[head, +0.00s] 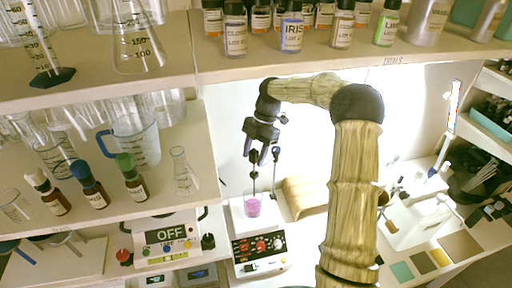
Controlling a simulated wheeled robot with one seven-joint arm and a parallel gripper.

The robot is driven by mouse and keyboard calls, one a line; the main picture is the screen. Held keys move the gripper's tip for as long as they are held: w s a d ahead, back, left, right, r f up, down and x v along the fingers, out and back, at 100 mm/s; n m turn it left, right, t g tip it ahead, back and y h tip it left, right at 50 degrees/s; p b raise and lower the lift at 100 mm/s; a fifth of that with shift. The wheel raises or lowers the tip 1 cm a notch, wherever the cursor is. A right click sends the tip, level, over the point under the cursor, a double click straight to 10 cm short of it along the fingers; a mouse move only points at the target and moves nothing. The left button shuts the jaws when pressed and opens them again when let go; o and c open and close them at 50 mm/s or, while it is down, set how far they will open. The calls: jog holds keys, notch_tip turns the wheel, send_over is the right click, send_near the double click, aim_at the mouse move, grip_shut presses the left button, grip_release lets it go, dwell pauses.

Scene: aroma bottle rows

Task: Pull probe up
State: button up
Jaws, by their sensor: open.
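A thin dark probe (254,172) stands upright, its lower end in a small glass of pink liquid (252,206). The glass stands on a white stirrer-like device (258,247) with red displays and knobs. My gripper (257,156) is open and points down at the top of the probe. Its fingers overlap the probe's dark upper end in this view; I cannot tell whether they touch it. A second thin dark rod (275,165) stands just right of the probe.
Shelves of glassware and bottles (92,187) fill the left. A shelf (355,52) with labelled bottles hangs above my arm. A tan curved object (304,197) lies right of the glass. A white device with an OFF display (170,234) stands left.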

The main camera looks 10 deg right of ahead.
jog(key=b+v, duration=0.1)
jog(key=v, duration=1.1)
jog(key=shift+s+f+b, duration=0.1)
jog(key=shift+b, duration=0.3)
jog(key=s+a+r+m+t+h+b, duration=0.1)
jog(key=s+m+t+b, duration=0.5)
jog(key=m+b, duration=1.2)
jog(key=b, duration=0.4)
jog(key=shift+s, duration=0.4)
jog(key=shift+a+r, duration=0.1)
jog(key=shift+a, duration=0.05)
